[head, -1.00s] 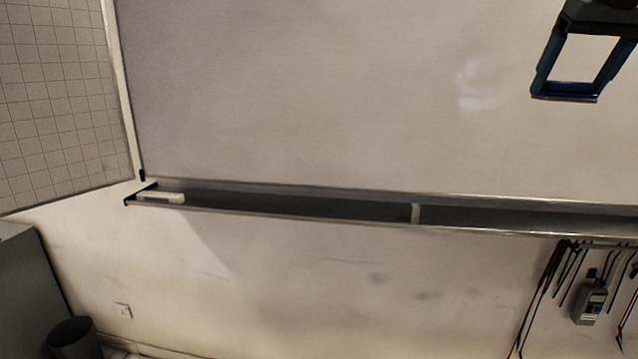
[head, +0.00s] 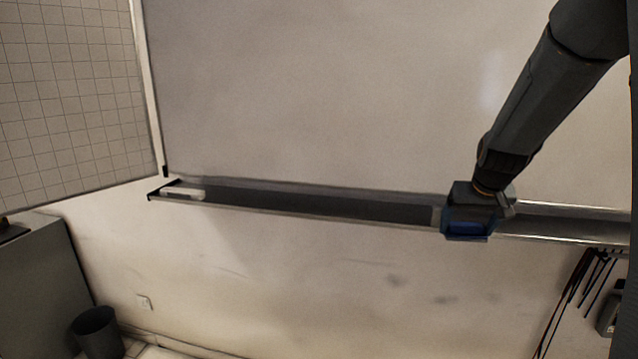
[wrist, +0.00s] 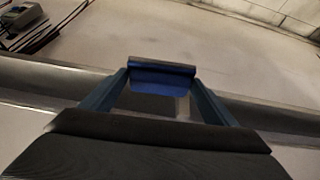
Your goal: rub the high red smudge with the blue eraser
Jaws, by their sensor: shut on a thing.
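My gripper (head: 468,224) is in front of the long ledge under the whiteboard, right of centre in the head view. In the wrist view, its two dark blue fingers are shut on the blue eraser (wrist: 162,78), a short blue bar with a dark edge that spans the fingertips. I cannot tell whether the eraser touches the ledge or is held apart from it. The whiteboard (head: 320,95) shows only pale grey marks and a glare spot. No red smudge shows in either view; my arm covers part of the board at the right.
Tools hang below at the right. A dark bin (head: 97,332) stands on the floor at the lower left.

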